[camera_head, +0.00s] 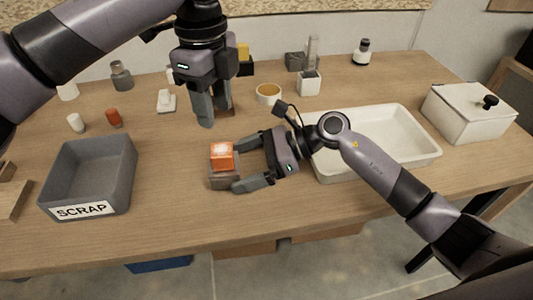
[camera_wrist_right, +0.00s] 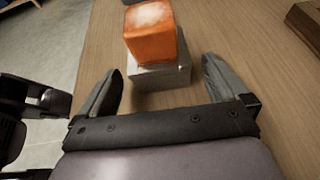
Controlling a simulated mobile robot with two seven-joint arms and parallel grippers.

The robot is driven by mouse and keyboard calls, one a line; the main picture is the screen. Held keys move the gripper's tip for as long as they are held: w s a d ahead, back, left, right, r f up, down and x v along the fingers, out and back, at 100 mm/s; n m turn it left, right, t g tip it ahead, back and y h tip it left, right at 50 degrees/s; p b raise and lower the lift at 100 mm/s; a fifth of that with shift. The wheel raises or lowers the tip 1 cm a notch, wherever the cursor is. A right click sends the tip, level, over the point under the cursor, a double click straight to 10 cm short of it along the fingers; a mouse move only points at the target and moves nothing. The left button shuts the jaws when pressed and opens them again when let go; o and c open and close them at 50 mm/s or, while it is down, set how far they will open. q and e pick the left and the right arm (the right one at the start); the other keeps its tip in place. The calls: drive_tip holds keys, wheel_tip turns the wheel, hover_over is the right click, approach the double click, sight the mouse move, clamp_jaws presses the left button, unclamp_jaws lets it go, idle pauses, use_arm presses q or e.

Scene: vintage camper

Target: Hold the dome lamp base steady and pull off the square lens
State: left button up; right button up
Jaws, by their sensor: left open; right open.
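The dome lamp stands upright on the table: an orange square lens (camera_head: 222,156) sits on top of a grey base (camera_head: 224,177). In the right wrist view the orange lens (camera_wrist_right: 151,32) shows above the grey base (camera_wrist_right: 160,76). My right gripper (camera_head: 243,165) is open at table level, its fingers reaching to the right side of the base; in the right wrist view its fingers (camera_wrist_right: 163,85) lie on either side of the base's near end. Contact cannot be told. My left gripper (camera_head: 213,112) is open, pointing down, above and behind the lamp, apart from it.
A grey SCRAP bin (camera_head: 88,176) stands at the left and a white tray (camera_head: 420,150) at the right, behind my right arm. A lidded white box (camera_head: 465,115) is far right. Small items, including a red one (camera_head: 114,118) and a tan ring (camera_head: 268,94), stand toward the back. The table in front of the lamp is clear.

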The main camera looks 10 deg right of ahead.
sight(213, 149)
drive_tip(key=shift+x, duration=1.4)
drive_tip(key=shift+c, duration=0.3)
drive_tip(key=c, duration=1)
use_arm(q)
drive_tip(key=shift+o, duration=0.9)
use_arm(e)
drive_tip(key=shift+c, duration=1.1)
use_arm(q)
drive_tip(key=o, duration=0.3)
drive_tip(key=shift+a+f+n+h, duration=0.3)
drive_tip(key=shift+f+n+h, duration=0.3)
drive_tip(key=shift+f+h, duration=0.1)
drive_tip(key=a+f+n+h, duration=0.3)
drive_tip(key=a+n+h, duration=0.1)
drive_tip(key=a+n, duration=0.1)
drive_tip(key=shift+g, duration=0.3)
drive_tip(key=shift+w+d+x, duration=0.1)
drive_tip(key=shift+d+x, duration=0.05)
drive_tip(key=shift+x, duration=1.1)
drive_tip(key=shift+w+d+x, duration=0.1)
drive_tip(key=shift+x, duration=1.15)
drive_tip(key=shift+w+d+x, duration=0.1)
drive_tip(key=shift+d+x, duration=0.05)
drive_tip(key=shift+x, duration=1.1)
drive_tip(key=shift+r, duration=0.2)
